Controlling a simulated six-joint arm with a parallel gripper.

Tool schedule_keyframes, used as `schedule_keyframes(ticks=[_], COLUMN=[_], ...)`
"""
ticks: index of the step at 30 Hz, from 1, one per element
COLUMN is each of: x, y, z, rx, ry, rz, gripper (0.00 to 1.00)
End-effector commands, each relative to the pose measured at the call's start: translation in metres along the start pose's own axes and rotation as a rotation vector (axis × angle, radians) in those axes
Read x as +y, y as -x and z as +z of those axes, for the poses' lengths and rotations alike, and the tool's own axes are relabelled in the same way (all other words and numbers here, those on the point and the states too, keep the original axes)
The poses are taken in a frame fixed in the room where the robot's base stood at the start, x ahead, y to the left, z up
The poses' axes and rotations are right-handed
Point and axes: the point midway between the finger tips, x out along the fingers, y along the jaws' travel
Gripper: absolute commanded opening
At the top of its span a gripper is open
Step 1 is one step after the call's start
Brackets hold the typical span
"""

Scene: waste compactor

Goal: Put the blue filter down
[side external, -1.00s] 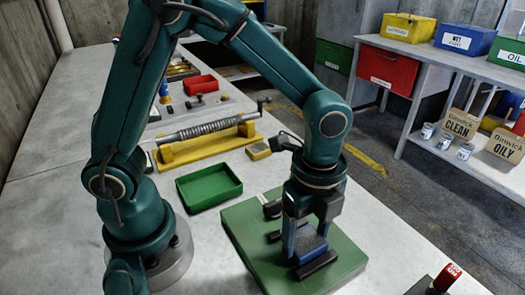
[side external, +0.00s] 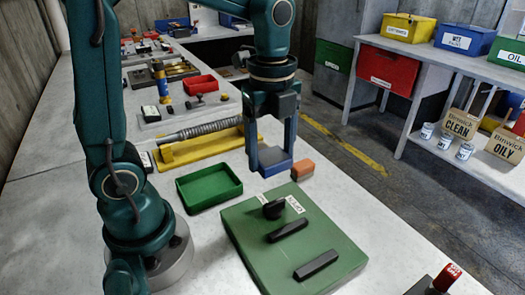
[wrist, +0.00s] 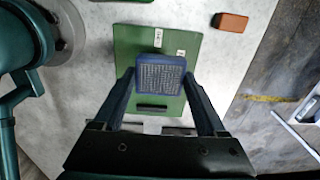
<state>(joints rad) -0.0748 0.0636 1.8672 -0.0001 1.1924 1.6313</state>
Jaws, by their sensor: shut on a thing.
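The blue filter (side external: 274,164) is a blue-framed block with a grey mesh face, which shows in the wrist view (wrist: 159,74). My gripper (side external: 271,152) is shut on it, with one finger on each side. It holds the filter in the air near the back edge of the green panel (side external: 325,236). The panel lies on the bench and has a black knob (side external: 273,208), two black bars and white labels on it.
An orange-brown block (side external: 302,170) sits on the bench just right of the filter. An empty green tray (side external: 208,187) lies to the left, and a yellow stand with a spring (side external: 200,146) is behind it. A red-topped item (side external: 447,277) stands at the front right.

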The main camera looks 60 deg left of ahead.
Motion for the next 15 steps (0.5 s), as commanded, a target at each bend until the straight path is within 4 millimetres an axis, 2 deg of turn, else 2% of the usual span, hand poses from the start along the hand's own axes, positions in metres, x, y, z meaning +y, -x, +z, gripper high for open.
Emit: schedule_keyframes(ticks=[8, 15], x=[0.020, 0.055], y=[-0.025, -0.041], z=[0.059, 0.106], rx=[-0.006, -0.009], ry=[0.299, 0.605], rz=[-0.002, 0.008], gripper=[0.07, 0.07])
